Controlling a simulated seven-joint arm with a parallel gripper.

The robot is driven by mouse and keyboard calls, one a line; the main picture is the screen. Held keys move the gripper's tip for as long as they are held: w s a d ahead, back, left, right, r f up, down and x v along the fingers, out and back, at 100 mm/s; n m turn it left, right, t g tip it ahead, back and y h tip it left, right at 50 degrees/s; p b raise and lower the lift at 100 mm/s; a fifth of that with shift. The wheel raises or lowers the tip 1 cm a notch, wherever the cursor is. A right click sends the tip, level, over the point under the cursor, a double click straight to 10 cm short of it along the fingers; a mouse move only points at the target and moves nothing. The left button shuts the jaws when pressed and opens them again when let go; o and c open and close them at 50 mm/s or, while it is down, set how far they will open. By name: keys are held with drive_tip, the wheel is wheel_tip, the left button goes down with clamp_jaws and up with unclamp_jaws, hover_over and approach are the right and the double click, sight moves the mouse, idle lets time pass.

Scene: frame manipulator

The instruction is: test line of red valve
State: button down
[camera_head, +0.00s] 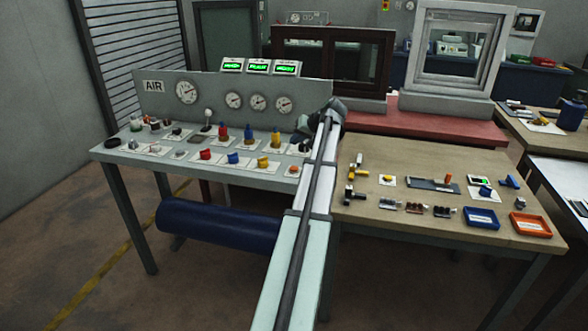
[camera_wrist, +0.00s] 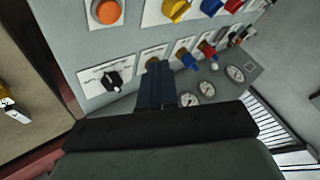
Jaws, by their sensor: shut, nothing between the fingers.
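The grey air bench carries two rows of coloured controls on white plates. In the head view, a red valve handle (camera_head: 222,132) stands in the back row, and another red valve (camera_head: 205,154) lies in the front row. In the wrist view the back-row red one (camera_wrist: 208,48) and the front-row red one (camera_wrist: 233,4) show at upper right.
Several round gauges (camera_head: 186,91) sit on the upright AIR panel, below green displays (camera_head: 258,66). An orange button (camera_wrist: 107,11) is at the bench's right end. A blue cylinder (camera_head: 218,224) hangs below. A wooden table (camera_head: 400,235) with small parts and trays adjoins at right.

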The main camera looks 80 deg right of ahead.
sight(296, 168)
drive_tip(key=shift+f, duration=4)
drive_tip(key=shift+f, duration=0.9)
drive_tip(key=shift+r, duration=0.85)
drive_tip(key=shift+r, duration=0.1)
drive_tip(key=shift+r, duration=2.4)
drive_tip(key=shift+w, duration=0.1)
